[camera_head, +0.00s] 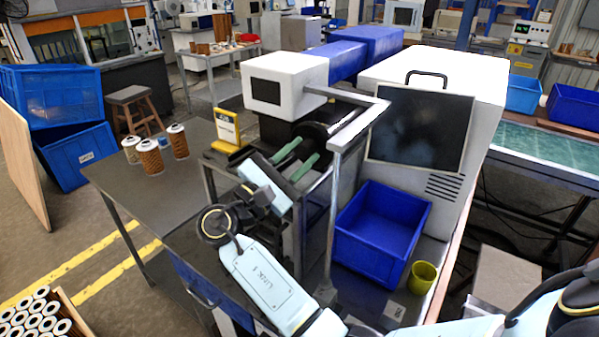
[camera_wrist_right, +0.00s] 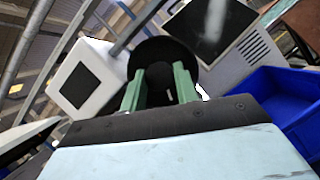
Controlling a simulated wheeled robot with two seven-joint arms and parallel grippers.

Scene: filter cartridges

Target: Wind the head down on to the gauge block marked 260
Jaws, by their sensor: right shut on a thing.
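My right gripper (camera_head: 308,150), with two green fingers, reaches the black handwheel (camera_head: 311,129) at the machine's front. In the right wrist view the fingers (camera_wrist_right: 160,84) sit on either side of a dark part at the centre of the black wheel (camera_wrist_right: 168,52), shut on it. The white head (camera_head: 292,78) with a dark square window stands just behind the wheel; it also shows in the right wrist view (camera_wrist_right: 105,60). A yellow stand with a white card (camera_head: 226,128) is left of the head; its print is unreadable. I cannot make out a 260 mark. My left gripper is out of view.
A grey metal post and bar (camera_head: 335,190) stand close to the right of my gripper. A blue bin (camera_head: 385,235) and yellow cup (camera_head: 422,277) are right of it. Several filter cartridges (camera_head: 151,157) stand on the grey table (camera_head: 120,185) at left, which has free room.

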